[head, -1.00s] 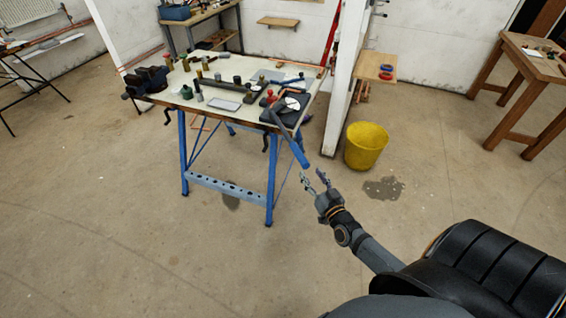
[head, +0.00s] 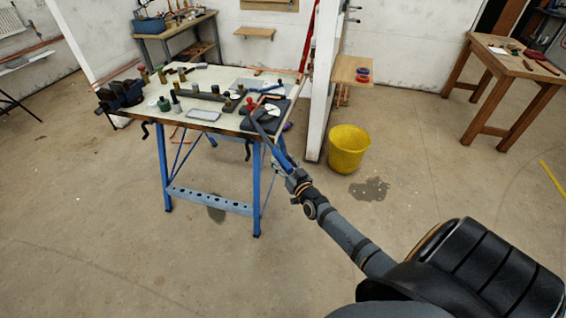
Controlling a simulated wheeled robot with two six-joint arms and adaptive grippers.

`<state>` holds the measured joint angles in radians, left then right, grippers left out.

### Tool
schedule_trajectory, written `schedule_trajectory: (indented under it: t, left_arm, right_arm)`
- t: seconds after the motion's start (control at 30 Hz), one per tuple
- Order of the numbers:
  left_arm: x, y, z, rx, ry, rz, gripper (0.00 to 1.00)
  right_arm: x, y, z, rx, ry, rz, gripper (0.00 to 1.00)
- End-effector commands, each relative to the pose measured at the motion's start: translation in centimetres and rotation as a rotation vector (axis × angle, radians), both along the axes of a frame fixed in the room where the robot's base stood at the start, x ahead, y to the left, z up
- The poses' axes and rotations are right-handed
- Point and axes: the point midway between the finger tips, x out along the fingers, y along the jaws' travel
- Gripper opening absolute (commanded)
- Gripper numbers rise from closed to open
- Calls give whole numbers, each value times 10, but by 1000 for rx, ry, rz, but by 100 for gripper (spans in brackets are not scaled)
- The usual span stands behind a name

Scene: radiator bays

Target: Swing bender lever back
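The bender (head: 251,107), with a red part on top, sits at the right end of the workbench on a dark base. Its long lever (head: 263,131) sticks out past the bench's front right edge, sloping down toward me and ending in a blue grip (head: 282,154). My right gripper (head: 288,169) is at the lower end of this blue grip, its fingers overlapping it in the view. The fingers are small and partly hidden, so whether they are closed on the grip is unclear. My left gripper is not in view.
The workbench (head: 207,75) on blue legs carries a vise (head: 122,95), a small tray (head: 203,114) and several fittings. A yellow bucket (head: 348,149) stands on the floor right of a white partition post (head: 321,85). A wooden table (head: 510,67) is at the right. The near floor is clear.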

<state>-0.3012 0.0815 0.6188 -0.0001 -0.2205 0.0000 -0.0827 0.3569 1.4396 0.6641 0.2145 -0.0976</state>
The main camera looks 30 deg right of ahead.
Motion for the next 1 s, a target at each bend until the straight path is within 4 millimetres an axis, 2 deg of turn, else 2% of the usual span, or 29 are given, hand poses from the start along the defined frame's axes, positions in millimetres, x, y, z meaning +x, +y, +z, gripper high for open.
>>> schedule_trajectory:
  t: [0.03,0.37,0.73,0.87,1.0]
  left_arm:
    - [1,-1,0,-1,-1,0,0]
    - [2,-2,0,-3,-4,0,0]
    - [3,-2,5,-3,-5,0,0]
    - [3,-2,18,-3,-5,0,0]
    - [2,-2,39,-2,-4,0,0]
  right_arm:
    - [0,0,0,0,0,0,44]
    - [0,0,0,0,0,0,0]
    - [1,1,2,1,-2,-7,0]
    - [4,5,5,3,-5,-35,0]
    - [11,17,8,8,-9,-80,0]
